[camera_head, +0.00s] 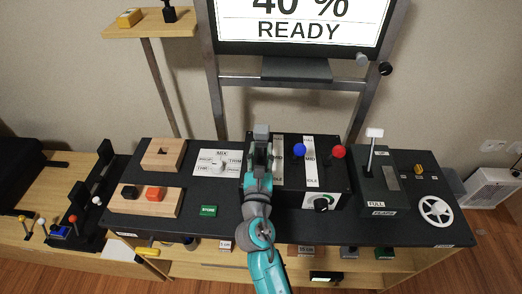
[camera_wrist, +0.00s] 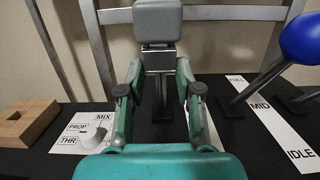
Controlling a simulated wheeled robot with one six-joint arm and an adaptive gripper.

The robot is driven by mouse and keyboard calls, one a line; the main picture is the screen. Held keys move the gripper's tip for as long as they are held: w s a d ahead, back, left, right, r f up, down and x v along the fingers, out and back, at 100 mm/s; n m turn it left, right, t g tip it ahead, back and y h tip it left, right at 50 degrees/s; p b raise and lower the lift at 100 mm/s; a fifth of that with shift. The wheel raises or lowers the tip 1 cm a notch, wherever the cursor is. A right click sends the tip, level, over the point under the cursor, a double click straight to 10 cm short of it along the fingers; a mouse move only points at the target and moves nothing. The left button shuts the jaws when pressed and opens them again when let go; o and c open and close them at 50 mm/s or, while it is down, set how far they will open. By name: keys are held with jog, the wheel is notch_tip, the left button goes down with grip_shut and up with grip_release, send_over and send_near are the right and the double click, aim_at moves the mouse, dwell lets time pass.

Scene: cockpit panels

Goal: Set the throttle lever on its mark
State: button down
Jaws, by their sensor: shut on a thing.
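My gripper (camera_head: 260,158) is over the dark lever box (camera_head: 333,181) in the head view and is shut on the shaft of the grey-knobbed throttle lever. The grey knob (camera_head: 262,131) stands just above my gripper; in the wrist view the knob (camera_wrist: 157,20) shows at the top, upright, between my two fingers (camera_wrist: 160,75). The lever's foot is partly hidden by my fingers. A white scale strip (camera_head: 311,160) reads FULL, MID and IDLE. A screen (camera_head: 298,25) reads 40 % and READY.
A blue-knobbed lever (camera_head: 300,150) and a red-knobbed lever (camera_head: 338,152) stand close to the right. A MIX selector plate (camera_head: 218,162) and a wooden block (camera_head: 163,155) lie left. A white-topped lever (camera_head: 374,133) stands further right.

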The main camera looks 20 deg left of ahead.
dwell(0.3)
jog(key=c, duration=0.8)
grip_release()
jog(key=v, duration=1.2)
jog(key=shift+f, duration=0.1)
